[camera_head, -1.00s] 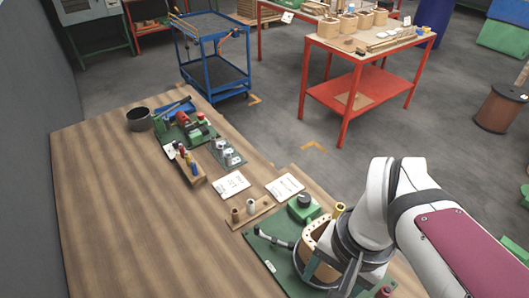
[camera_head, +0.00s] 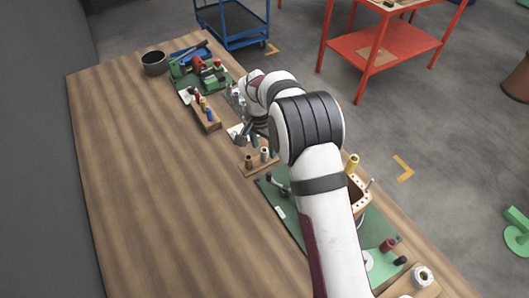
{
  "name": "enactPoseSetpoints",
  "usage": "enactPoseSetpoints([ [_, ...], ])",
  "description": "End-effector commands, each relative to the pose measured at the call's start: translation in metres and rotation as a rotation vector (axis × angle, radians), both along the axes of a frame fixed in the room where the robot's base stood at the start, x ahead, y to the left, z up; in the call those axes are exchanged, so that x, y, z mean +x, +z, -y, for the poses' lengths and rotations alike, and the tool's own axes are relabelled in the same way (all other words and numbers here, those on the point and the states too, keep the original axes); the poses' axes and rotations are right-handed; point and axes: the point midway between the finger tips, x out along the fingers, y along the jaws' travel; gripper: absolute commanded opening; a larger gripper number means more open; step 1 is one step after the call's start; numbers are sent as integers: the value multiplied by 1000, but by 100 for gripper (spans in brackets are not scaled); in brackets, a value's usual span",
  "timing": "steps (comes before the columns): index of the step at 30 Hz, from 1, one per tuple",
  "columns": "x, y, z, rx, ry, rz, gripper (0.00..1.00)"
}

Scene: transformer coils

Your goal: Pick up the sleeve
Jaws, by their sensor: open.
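My gripper (camera_head: 239,132) hangs over the worktop near the middle of the view, partly hidden by my own arm. Its jaws are open, and I see nothing held between them. A small wooden rack (camera_head: 245,171) stands just below it in the picture. On the rack are a brown cylindrical piece (camera_head: 249,161) and a pale grey one (camera_head: 265,154). Either could be the sleeve; they are too small to tell. My gripper appears apart from both, up and left of them.
A wooden holder (camera_head: 213,121) with coloured tools is left of my gripper. A green mat (camera_head: 292,212) with a wooden coil body (camera_head: 357,192) lies below, partly behind my arm. A dark pot (camera_head: 154,64) stands far back. The left worktop (camera_head: 140,200) is clear.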

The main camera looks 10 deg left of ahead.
Motion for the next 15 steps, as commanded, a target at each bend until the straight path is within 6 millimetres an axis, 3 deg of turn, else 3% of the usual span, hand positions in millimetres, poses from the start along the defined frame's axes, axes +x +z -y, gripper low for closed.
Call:
enactPoseSetpoints([
  [7,11,-43,-1,-1,0,-2,62],
  [14,12,-46,-1,0,0,1,62],
  [15,12,-46,-1,0,0,0,56],
])
